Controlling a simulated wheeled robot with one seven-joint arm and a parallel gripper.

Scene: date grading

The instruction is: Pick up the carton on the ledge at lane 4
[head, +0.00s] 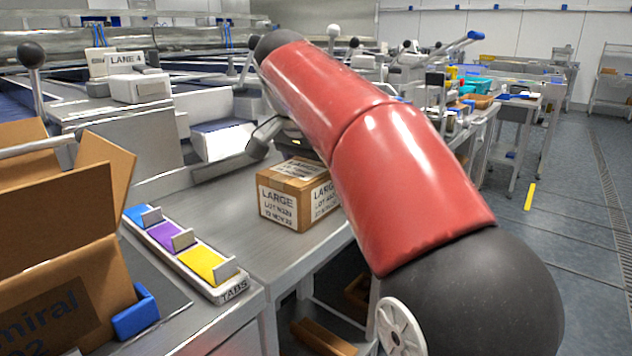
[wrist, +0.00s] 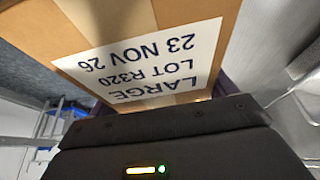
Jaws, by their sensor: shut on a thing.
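The brown carton (head: 285,207) stands upright on the grey metal ledge (head: 215,215), with white labels reading LARGE on its top and sides. My gripper (head: 293,148) is at the carton's upper far side, partly hidden by my red arm. In the wrist view the carton (wrist: 125,25) fills the upper middle, close against my dark gripper body, its LARGE label upside down. My gripper is shut on the carton; its fingertips are mostly hidden. I cannot tell whether the carton's base is clear of the ledge. A LANE 4 sign (head: 126,59) stands at the upper left.
A tray labelled TABS (head: 234,289) with blue, purple and yellow tabs lies left of the carton. A large open cardboard box (head: 60,235) is at the far left, with a blue item (head: 136,312) beside it. Benches with equipment stand behind; the right floor (head: 575,225) is open.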

